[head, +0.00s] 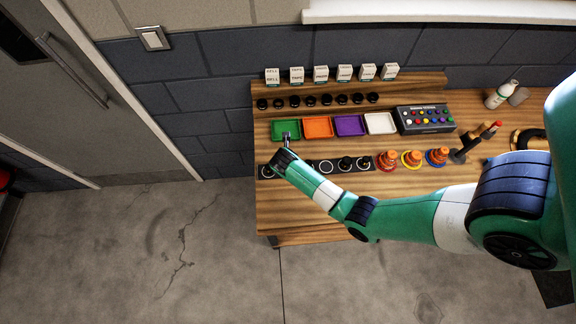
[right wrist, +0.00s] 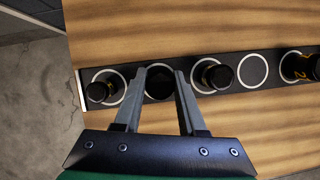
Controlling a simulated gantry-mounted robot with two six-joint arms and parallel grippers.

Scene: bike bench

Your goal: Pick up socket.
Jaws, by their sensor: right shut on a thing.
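A black socket holder strip (right wrist: 235,100) with white rings lies on the wooden bench. My right gripper (right wrist: 158,82) has its two fingers on either side of a dark socket (right wrist: 160,84), shut on it. I cannot tell whether this socket is clear of the strip. Other black sockets stand left (right wrist: 99,92) and right (right wrist: 218,77) of the fingers, and one with a yellow 2 (right wrist: 302,67) is at the far right. One ring (right wrist: 253,70) is empty. In the head view my right gripper (head: 287,138) is by the green tray's front edge. My left gripper is out of view.
Green (head: 286,127), orange (head: 317,127), purple (head: 349,125) and white (head: 380,123) trays sit behind the strip. A button box (head: 425,118) and coloured ringed cones (head: 411,159) are to the right. Small boxes (head: 321,74) line the back shelf. The front bench is bare.

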